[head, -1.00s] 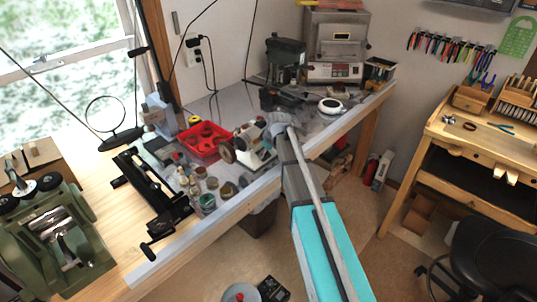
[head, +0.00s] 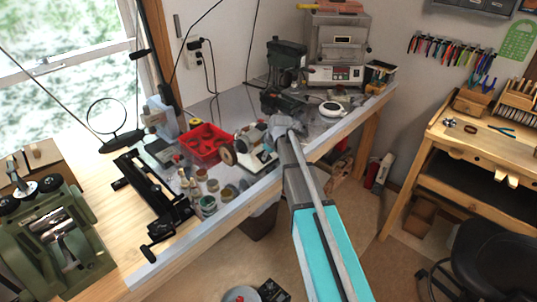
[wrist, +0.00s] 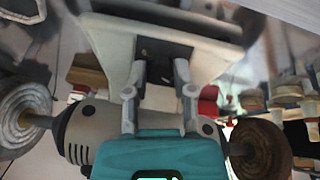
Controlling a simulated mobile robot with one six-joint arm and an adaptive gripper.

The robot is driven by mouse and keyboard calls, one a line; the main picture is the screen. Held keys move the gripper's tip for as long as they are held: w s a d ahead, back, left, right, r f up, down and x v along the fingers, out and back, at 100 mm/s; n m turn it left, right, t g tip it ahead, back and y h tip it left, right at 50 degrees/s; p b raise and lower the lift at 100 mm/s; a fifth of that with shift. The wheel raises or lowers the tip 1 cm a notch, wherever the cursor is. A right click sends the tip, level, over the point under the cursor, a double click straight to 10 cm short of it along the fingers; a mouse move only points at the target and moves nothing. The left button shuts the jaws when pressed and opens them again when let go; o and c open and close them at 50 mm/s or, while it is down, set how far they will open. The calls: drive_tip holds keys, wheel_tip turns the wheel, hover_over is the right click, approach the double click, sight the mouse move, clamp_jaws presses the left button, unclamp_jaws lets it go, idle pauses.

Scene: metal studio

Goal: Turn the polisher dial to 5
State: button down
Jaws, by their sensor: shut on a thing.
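The polisher (head: 260,155) is a small white and grey machine near the bench's front edge. In the wrist view its grey motor body (wrist: 85,130) lies behind my gripper, with a pale buffing wheel (wrist: 20,112) at the left and a brown wheel (wrist: 262,150) at the right. Its white base (wrist: 110,38) is at the top. My gripper (wrist: 161,72) reaches to the front of this base, fingers shut on the dial, which is mostly hidden between the fingertips. The dial's marks and setting cannot be read. In the head view my gripper (head: 284,128) is at the polisher's right side.
A red tray (head: 190,146) and several small jars (head: 208,204) stand left of the polisher. A dark green machine (head: 284,62) and a kiln (head: 335,50) stand behind. A white round object (head: 332,109) lies to the right.

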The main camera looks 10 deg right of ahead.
drive_tip(key=shift+w+a, duration=0.1)
drive_tip(key=shift+w, duration=0.15)
